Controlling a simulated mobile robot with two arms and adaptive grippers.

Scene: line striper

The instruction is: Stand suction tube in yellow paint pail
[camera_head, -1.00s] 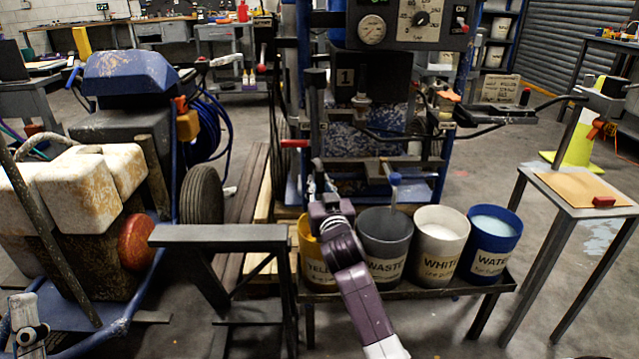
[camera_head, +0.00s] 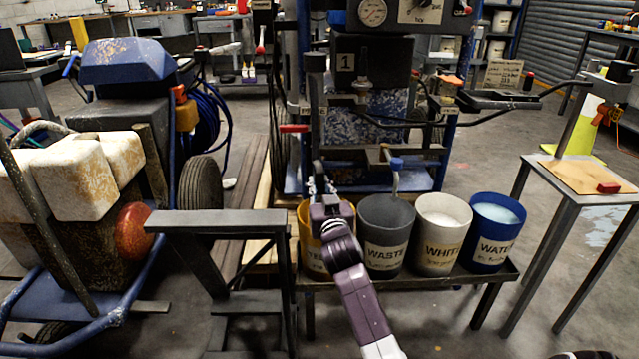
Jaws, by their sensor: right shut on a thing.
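The yellow paint pail (camera_head: 309,246) stands at the left end of the low bench and is partly hidden behind my right arm. My right gripper (camera_head: 322,188) is over the yellow pail's rim. It is shut on what seems to be the suction tube, whose held part is mostly hidden by the gripper. A dark upright pipe (camera_head: 316,110) shows just above the gripper; I cannot tell if it belongs to the held tube or to the machine behind. My left gripper is out of view.
The grey waste pail (camera_head: 383,246), with a blue-topped grey tube (camera_head: 397,164) over it, stands right of the yellow pail. The white pail (camera_head: 440,252) and blue water pail (camera_head: 489,249) follow. A small table (camera_head: 556,182) is at right. The striper machine (camera_head: 366,70) stands behind.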

